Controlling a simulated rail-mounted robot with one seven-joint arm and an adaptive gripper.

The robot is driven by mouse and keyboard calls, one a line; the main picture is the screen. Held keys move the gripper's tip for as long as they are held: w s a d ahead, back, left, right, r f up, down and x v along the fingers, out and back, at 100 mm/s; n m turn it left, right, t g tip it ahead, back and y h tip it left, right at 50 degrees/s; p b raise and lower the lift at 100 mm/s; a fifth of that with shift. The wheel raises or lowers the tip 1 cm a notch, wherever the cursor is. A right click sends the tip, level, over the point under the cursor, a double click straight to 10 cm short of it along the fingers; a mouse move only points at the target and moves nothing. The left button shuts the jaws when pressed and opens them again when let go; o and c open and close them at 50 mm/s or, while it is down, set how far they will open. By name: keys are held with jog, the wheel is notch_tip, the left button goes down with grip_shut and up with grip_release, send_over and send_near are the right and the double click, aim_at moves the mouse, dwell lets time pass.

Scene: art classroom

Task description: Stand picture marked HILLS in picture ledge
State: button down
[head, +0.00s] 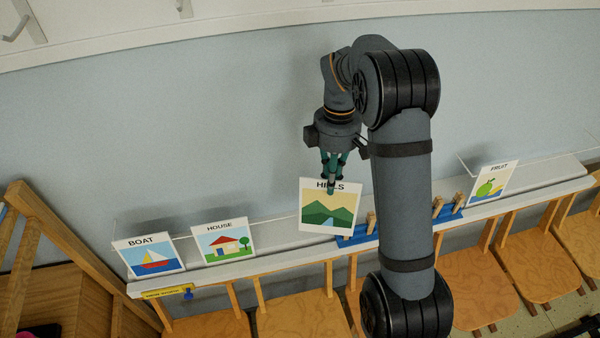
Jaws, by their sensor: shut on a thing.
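The HILLS picture (327,208) is a white card with green hills and a yellow sky. My gripper (331,184) is shut on its top edge, and the fingers cover part of the word. The card hangs upright, facing the camera, in front of the white picture ledge (278,256). Its lower edge overlaps the ledge in view; I cannot tell whether it touches. The BOAT picture (149,258) and the HOUSE picture (222,243) stand on the ledge at the left. The FRUIT picture (490,184) stands at the right end.
A blue rack with wooden pegs (356,236) lies on the ledge just right of the HILLS card, partly behind my arm. Wooden chairs (300,308) line the front below. A wooden frame (62,247) stands at far left. Bare ledge shows between HOUSE and HILLS.

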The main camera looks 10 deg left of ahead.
jog(key=a+n, duration=0.1)
jog(key=a, duration=0.1)
jog(key=s+a+n+p, duration=0.1)
jog(key=a, duration=0.1)
jog(key=s+a+n, duration=0.1)
jog(key=a, duration=0.1)
jog(key=shift+a+f+n+h, duration=0.3)
jog(key=shift+n, duration=0.1)
notch_tip(320, 180, down, 11)
jog(key=w+a+b, duration=0.1)
jog(key=b, duration=0.6)
jog(key=shift+w+a+n+b, duration=0.15)
jog(key=shift+a+n+b, duration=0.15)
jog(key=shift+a, duration=0.05)
jog(key=shift+f, duration=0.15)
jog(key=c, duration=1.8)
grip_release()
jog(key=shift+o, duration=1.2)
